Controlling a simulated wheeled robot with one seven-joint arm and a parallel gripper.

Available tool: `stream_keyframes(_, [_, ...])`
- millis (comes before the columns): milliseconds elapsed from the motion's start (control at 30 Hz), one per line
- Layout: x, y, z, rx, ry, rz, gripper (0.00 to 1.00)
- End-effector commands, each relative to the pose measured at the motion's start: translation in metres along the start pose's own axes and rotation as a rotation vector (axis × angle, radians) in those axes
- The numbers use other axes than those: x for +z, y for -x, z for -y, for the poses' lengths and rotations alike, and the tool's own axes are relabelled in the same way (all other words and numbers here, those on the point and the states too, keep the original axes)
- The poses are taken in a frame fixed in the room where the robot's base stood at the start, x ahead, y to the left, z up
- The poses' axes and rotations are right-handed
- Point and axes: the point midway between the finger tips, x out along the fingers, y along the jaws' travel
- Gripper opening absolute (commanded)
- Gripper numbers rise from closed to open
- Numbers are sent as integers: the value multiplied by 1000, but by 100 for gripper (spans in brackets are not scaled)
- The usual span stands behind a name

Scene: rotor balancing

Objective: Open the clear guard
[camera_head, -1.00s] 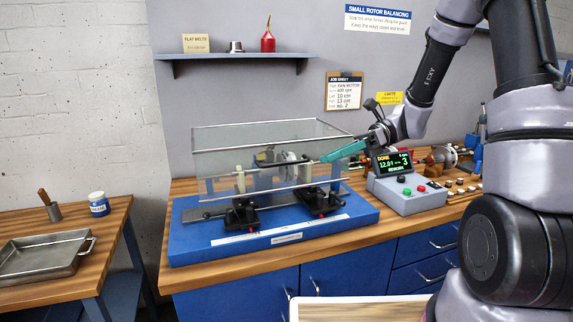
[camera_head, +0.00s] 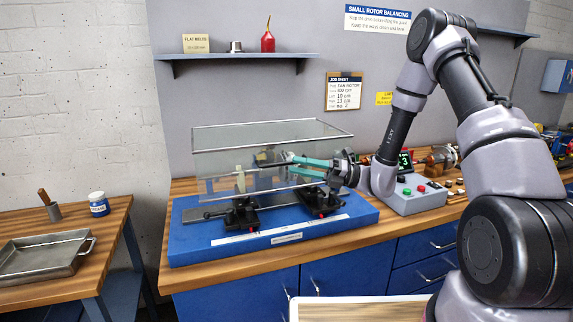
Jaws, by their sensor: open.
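The clear guard (camera_head: 225,160) is a see-through box with metal edge rails, standing down over the balancing rig on the blue base (camera_head: 200,246). My gripper (camera_head: 290,163), with teal fingers, is open at the guard's right part. The fingers overlap the guard in the picture, and I cannot tell whether they touch it or are in front of it. The rotor and its supports show through the panel, partly hidden by my fingers. Black stands (camera_head: 241,214) sit at the front of the base.
The control box (camera_head: 408,201) with a lit display stands right of the rig, partly behind my arm. A shelf (camera_head: 240,57) hangs above.

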Motion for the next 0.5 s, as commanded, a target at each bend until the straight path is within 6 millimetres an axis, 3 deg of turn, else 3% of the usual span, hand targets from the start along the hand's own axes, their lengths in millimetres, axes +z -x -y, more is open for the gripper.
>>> stream_keyframes(200, [0,-32,0,1,2,-3,45])
stream_keyframes(500, [0,-42,0,-1,2,-1,45])
